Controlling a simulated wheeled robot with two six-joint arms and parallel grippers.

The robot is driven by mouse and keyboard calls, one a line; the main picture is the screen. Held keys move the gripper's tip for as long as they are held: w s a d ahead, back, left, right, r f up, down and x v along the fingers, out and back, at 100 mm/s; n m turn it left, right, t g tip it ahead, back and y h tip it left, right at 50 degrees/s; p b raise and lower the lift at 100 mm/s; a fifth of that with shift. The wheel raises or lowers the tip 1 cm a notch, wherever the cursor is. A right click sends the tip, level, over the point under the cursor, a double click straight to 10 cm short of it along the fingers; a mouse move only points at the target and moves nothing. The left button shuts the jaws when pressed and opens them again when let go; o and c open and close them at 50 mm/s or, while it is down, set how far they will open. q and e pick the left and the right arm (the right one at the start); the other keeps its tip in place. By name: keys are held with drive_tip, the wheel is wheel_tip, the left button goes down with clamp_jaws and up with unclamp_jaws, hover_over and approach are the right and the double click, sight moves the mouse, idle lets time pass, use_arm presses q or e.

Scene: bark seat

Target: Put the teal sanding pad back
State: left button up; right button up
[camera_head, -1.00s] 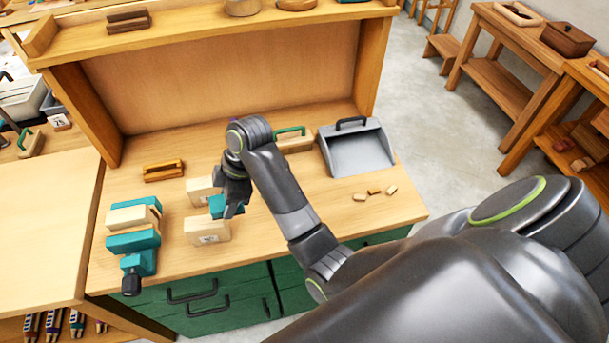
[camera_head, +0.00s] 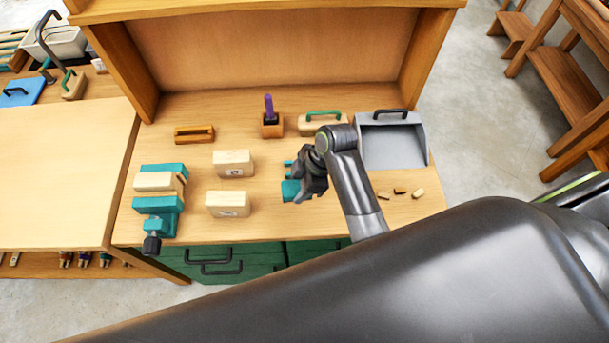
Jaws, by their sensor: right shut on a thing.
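The teal sanding pad (camera_head: 290,190) is in my right gripper (camera_head: 303,183), right of two pale wooden blocks and near the front of the bench. My gripper and wrist hide part of the pad. The gripper is shut on it; I cannot tell whether the pad touches the bench top. The two pale blocks, a rear one (camera_head: 233,164) and a front one (camera_head: 228,204), stand one behind the other with an empty gap between them. My left gripper is not in view.
A teal vise (camera_head: 158,205) sits at the bench's left front. A brown holder (camera_head: 194,134), a purple-handled tool in a wooden block (camera_head: 271,127) and a green-handled block (camera_head: 322,124) stand behind. A grey dustpan (camera_head: 392,145) and small wood scraps (camera_head: 400,191) lie right.

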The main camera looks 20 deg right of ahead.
drive_tip(key=shift+s+d+r+p, duration=0.1)
drive_tip(key=shift+s+r+p, duration=0.15)
drive_tip(key=shift+s, duration=0.2)
drive_tip(key=shift+s+d+r+p, duration=0.1)
drive_tip(key=shift+s+r+p, duration=0.1)
drive_tip(key=shift+s, duration=0.2)
drive_tip(key=shift+s+f, duration=0.1)
drive_tip(key=shift+f, duration=0.1)
drive_tip(key=shift+d+f, duration=0.1)
drive_tip(key=shift+f, duration=0.4)
wheel_tip(320, 180, down, 2)
drive_tip(key=shift+f, duration=0.2)
use_arm(q)
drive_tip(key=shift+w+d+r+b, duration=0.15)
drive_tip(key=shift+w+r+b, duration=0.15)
drive_tip(key=shift+b, duration=0.35)
use_arm(e)
drive_tip(key=shift+f, duration=1.55)
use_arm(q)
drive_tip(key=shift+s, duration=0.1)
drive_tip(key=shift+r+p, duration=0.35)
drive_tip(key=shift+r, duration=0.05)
use_arm(e)
drive_tip(key=shift+r, duration=0.1)
drive_tip(key=shift+f, duration=0.35)
